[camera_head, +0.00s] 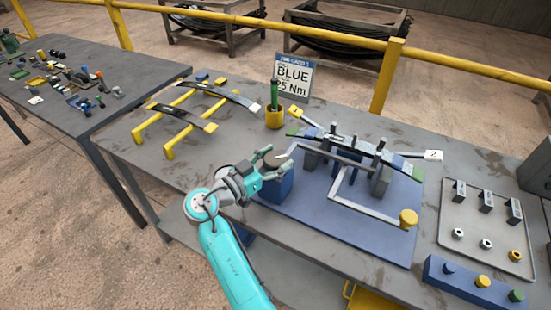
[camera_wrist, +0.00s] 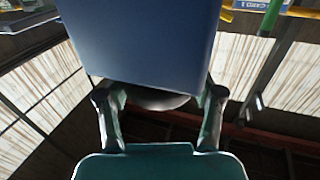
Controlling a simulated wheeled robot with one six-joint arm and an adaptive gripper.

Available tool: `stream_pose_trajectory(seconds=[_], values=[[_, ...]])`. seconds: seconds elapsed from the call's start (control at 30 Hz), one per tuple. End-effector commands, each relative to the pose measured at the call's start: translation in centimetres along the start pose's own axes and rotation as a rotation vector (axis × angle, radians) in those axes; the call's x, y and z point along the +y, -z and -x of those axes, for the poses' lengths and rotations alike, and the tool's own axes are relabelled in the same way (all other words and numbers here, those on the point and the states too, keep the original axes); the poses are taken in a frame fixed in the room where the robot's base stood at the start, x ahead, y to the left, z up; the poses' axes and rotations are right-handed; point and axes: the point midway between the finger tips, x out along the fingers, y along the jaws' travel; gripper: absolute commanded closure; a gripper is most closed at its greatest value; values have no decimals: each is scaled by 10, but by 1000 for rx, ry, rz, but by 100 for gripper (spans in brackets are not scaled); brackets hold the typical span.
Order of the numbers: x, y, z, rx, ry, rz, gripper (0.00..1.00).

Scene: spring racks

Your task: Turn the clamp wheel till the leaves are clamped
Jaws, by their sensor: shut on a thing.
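My gripper (camera_head: 273,166) is at the left side of the blue clamp fixture (camera_head: 310,217), by a blue block (camera_head: 279,188). In the wrist view my gripper (camera_wrist: 160,98) has its fingers on either side of a grey round wheel (camera_wrist: 158,101), which looks like the clamp wheel. The blue block (camera_wrist: 140,40) hides most of the wheel there; the finger contacts are partly hidden. The dark leaves (camera_head: 345,142) lie across the fixture's grey supports, with green at their ends. Whether they are pressed tight cannot be told.
An L-shaped bar with a yellow knob (camera_head: 408,217) extends over the fixture's front. A yellow cup (camera_head: 274,118) and a BLUE sign (camera_head: 292,77) stand behind. Leaves on yellow stands (camera_head: 168,150) are left. A parts tray (camera_head: 470,247) and blue block with coloured pegs (camera_head: 465,284) are right.

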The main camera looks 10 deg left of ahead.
Motion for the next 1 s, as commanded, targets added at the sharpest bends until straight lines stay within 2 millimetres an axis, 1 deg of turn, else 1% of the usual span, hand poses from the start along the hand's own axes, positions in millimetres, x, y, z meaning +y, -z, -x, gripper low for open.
stream_pose_trajectory(seconds=[0.03,0.07,0.1,0.13,0.43,0.57,0.67,1.0], values=[[0,-1,0,-1,0,1,26],[0,-1,0,-1,0,1,19],[0,-1,0,-1,0,1,9],[0,-1,0,-1,0,1,8],[0,0,0,-1,1,1,8],[-1,0,8,0,3,1,8],[-1,0,21,-1,3,1,8],[-1,-1,87,-1,4,1,8]])
